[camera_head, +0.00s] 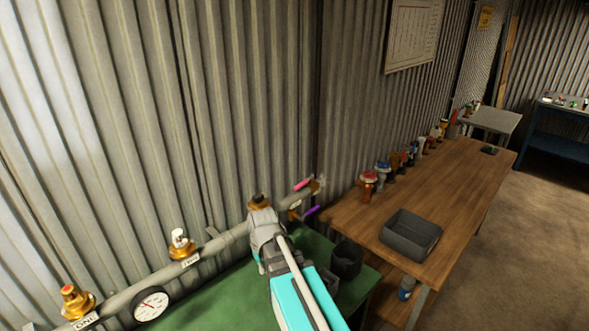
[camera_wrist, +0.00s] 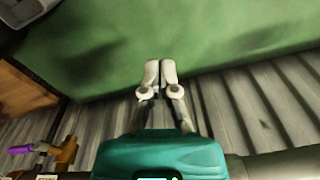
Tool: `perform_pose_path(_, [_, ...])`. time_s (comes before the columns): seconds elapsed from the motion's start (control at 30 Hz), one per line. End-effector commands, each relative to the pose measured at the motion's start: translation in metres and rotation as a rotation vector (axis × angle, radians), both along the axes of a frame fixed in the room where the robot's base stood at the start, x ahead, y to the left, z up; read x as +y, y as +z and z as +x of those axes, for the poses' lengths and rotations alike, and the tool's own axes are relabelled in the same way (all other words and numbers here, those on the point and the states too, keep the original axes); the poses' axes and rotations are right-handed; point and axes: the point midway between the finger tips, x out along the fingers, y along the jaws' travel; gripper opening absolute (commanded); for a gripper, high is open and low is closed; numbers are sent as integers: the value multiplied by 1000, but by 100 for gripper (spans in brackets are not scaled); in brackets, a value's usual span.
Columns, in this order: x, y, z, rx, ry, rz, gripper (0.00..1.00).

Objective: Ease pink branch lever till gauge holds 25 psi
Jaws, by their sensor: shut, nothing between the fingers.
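The pink lever (camera_head: 303,184) sits on a branch valve at the right end of the grey pipe (camera_head: 222,244), by the corrugated wall. A purple lever (camera_head: 311,212) sits just below it and also shows at the lower left of the wrist view (camera_wrist: 20,150). The round white gauge (camera_head: 151,304) hangs at the pipe's lower left; its reading is too small to tell. My gripper (camera_wrist: 160,72) is shut and empty above the green bench top, apart from both levers. In the head view my arm hides its fingertips. The pink lever is not clear in the wrist view.
Brass valves (camera_head: 77,301) and (camera_head: 181,245) stand along the pipe; another brass fitting (camera_head: 260,203) is close behind my wrist. The wooden table (camera_head: 460,190) holds a grey bin (camera_head: 410,235) and several fittings.

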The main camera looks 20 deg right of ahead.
Motion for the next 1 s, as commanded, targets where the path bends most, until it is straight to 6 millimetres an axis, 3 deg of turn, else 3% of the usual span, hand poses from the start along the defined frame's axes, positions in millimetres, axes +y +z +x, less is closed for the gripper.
perform_pose_path(0.03, [-2, 21, 6, -4, 4, 2, 0])
perform_pose_path(0.4, [-18, 95, 36, -37, 45, 14, 0])
perform_pose_path(0.77, [-38, 151, 68, -73, 89, 25, 0])
perform_pose_path(1.0, [-92, 179, 133, -136, 187, 41, 0])
